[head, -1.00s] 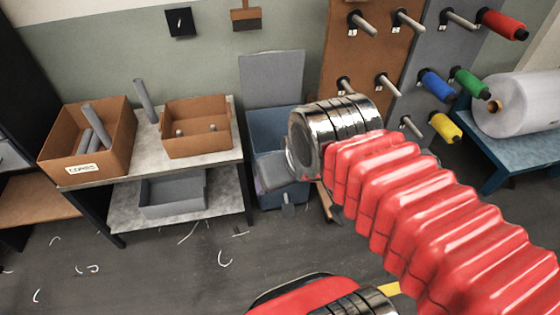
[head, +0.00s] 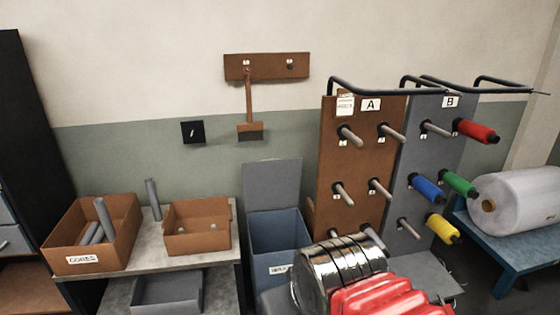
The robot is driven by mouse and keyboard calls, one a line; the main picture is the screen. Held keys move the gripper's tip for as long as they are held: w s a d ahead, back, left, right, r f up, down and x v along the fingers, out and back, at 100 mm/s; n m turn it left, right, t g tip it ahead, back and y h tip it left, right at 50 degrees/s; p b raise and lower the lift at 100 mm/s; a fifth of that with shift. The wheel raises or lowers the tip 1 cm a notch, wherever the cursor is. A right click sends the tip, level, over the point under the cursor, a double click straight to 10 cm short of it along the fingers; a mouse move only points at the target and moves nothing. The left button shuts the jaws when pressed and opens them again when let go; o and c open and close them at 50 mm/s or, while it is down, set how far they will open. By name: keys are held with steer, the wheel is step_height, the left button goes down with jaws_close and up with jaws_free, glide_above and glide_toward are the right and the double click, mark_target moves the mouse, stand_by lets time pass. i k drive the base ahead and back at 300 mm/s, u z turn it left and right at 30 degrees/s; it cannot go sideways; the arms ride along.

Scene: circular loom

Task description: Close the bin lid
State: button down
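The blue bin (head: 279,237) stands between the grey-topped table and the brown peg panel. Its grey lid (head: 272,186) is raised, standing upright at the bin's back edge near the wall, and the bin's mouth is open. My arm, with a silver wrist and red bellows, reaches in from the bottom right, in front of the bin's lower right part.
The table (head: 222,252) left of the bin holds a cores box (head: 88,262) and a smaller brown box (head: 197,242). Peg panel A (head: 361,150) and grey panel B with coloured spools stand right. A brush (head: 250,130) hangs above the bin. A blue stand (head: 520,250) carries a white roll.

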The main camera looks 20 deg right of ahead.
mark_target(268, 184)
steer(key=u, duration=0.1)
steer(key=k, duration=0.2)
steer(key=z, duration=1.5)
steer(key=i, duration=0.7)
steer(key=u, duration=1.4)
